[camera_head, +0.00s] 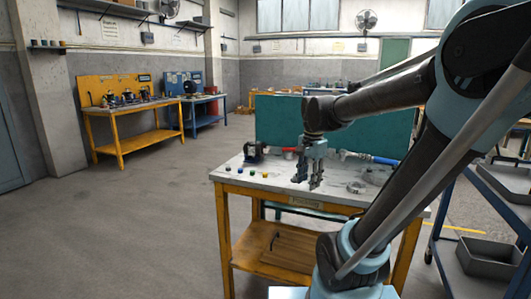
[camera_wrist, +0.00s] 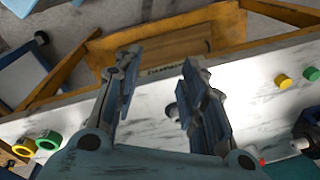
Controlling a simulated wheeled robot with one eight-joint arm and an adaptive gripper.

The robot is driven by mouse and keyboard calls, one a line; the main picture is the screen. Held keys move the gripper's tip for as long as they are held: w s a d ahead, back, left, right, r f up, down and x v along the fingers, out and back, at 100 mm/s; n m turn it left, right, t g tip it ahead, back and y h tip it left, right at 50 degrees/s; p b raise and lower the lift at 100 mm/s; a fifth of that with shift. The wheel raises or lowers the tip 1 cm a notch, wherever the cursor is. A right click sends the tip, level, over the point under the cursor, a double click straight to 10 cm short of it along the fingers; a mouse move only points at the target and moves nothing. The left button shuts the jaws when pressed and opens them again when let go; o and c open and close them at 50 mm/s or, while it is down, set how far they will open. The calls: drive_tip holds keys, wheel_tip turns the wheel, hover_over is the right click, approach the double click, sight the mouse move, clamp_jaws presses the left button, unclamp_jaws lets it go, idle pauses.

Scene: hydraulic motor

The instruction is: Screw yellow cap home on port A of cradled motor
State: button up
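My gripper (camera_head: 316,184) hangs over the middle of the workbench, fingers downward. In the wrist view my gripper (camera_wrist: 157,75) is open, with a wide empty gap between its fingers. A yellow cap (camera_wrist: 283,82) stands on the bench to the right of the fingers, apart from them, beside a green cap (camera_wrist: 311,73). In the head view small coloured caps (camera_head: 252,174) stand in a row near the bench's front left. A dark motor (camera_head: 253,153) sits behind them at the back left. Its port A and its cradle are too small to make out.
The workbench (camera_head: 335,199) has a grey top. A red-handled item (camera_head: 282,149), a blue tool (camera_head: 384,161) and metal rings (camera_head: 356,187) lie towards its back and right. Yellow (camera_wrist: 24,147) and green rings show at the wrist view's lower left. A teal panel (camera_head: 275,118) stands behind.

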drive_tip(key=w+a+r+m, duration=0.4)
drive_tip(key=w+a+m, duration=0.25)
drive_tip(key=w, duration=0.25)
drive_tip(key=m+g, duration=0.1)
drive_tip(key=m, duration=0.5)
approach(265, 173)
drive_tip(key=shift+w+a+f, duration=0.1)
drive_tip(key=shift+w+f, duration=0.05)
drive_tip(key=shift+f, duration=4.15)
clamp_jaws()
drive_tip(key=shift+r, duration=0.15)
drive_tip(key=shift+r, duration=2.9)
